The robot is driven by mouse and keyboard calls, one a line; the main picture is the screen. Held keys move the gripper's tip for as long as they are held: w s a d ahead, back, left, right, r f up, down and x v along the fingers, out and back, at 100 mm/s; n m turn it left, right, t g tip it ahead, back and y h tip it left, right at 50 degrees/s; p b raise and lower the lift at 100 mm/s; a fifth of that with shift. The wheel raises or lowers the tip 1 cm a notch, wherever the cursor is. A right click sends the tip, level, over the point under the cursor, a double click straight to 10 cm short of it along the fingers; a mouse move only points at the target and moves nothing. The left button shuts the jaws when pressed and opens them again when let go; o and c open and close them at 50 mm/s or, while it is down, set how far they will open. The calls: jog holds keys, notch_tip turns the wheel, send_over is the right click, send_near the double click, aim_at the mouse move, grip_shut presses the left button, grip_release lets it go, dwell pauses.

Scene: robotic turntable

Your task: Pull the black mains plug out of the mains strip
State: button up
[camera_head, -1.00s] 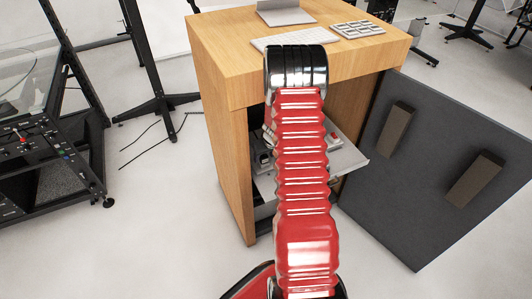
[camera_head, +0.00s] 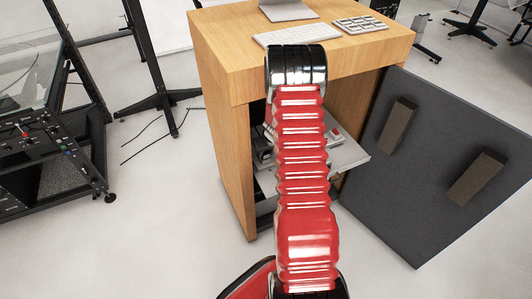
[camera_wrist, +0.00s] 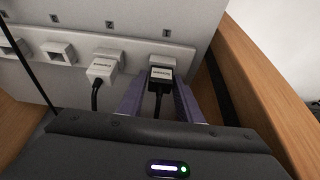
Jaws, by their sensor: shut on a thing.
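The black mains plug (camera_wrist: 161,76) shows in the wrist view at the right end of the white mains strip (camera_wrist: 134,47). Its body is at a socket of the strip, and its dark cable runs down toward my gripper. The purple fingers of my gripper (camera_wrist: 160,97) stand on either side of the plug, shut on it. I cannot tell from this angle how deep the plug sits. In the head view my red arm covers the gripper, the plug and most of the strip.
A white plug (camera_wrist: 103,68) with a black cable sits left of the black one. Empty sockets (camera_wrist: 58,52) lie farther left. A wooden cabinet wall (camera_wrist: 262,85) is close on the right. The cabinet (camera_head: 225,150) has a shelf (camera_head: 348,154) inside and a dark panel (camera_head: 425,165) at right.

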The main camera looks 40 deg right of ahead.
jog(key=shift+c, duration=0.6)
jog(key=o, duration=1)
jog(key=shift+c, duration=0.2)
jog(key=shift+r, duration=0.1)
jog(key=v, duration=0.7)
jog(key=shift+r, duration=0.15)
jog(key=shift+s, duration=0.2)
